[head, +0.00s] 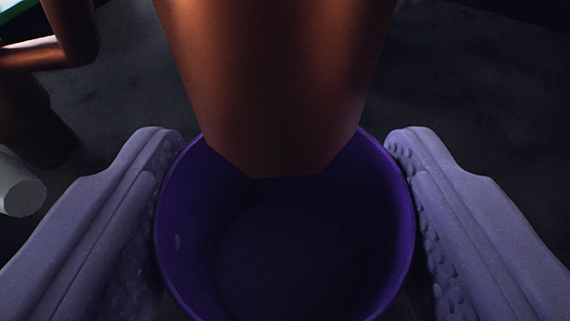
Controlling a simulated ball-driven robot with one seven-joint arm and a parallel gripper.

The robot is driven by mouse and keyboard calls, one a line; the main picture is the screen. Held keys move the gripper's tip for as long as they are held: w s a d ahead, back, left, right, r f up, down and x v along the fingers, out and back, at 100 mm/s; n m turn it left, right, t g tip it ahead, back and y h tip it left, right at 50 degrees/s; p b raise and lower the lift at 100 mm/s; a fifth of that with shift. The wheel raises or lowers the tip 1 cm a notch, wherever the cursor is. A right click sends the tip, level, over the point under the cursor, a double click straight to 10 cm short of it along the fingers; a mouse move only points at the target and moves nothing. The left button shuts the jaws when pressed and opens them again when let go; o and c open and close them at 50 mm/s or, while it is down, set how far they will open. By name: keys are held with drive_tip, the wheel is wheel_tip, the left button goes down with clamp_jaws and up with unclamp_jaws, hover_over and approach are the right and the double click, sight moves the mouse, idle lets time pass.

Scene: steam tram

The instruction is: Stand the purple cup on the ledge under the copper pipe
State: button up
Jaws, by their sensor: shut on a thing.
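The purple cup (388,237) is in the lower middle of the head view, its open mouth toward the camera, and its inside looks empty. My gripper (285,225) is shut on it, with one pale ridged finger on each side of its wall. A copper pipe (275,75) comes down from the top middle, and its lower end covers the far part of the cup's rim. I cannot tell whether pipe and cup touch. No ledge can be made out clearly, and what is under the cup is hidden.
Another copper-coloured bent pipe (75,45) is at the upper left. A pale cylindrical thing (20,190) sits at the left edge, beside the left finger. A dark grey surface (470,105) lies behind and looks bare on the right.

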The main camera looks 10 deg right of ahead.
drive_tip(key=shift+s+a, duration=0.15)
drive_tip(key=shift+s, duration=0.2)
drive_tip(key=shift+w+f, duration=0.15)
drive_tip(key=o, duration=1.2)
drive_tip(key=shift+w, duration=0.15)
drive_tip(key=shift+c, duration=0.2)
drive_tip(key=shift+r, duration=0.3)
drive_tip(key=b+v, duration=0.3)
drive_tip(key=v, duration=0.8)
drive_tip(key=r+y, duration=0.1)
drive_tip(key=d+r+n+t, duration=0.1)
drive_tip(key=r, duration=0.1)
drive_tip(key=d+r+n+y, duration=0.1)
drive_tip(key=shift+r+t+y, duration=0.3)
drive_tip(key=shift+r, duration=0.05)
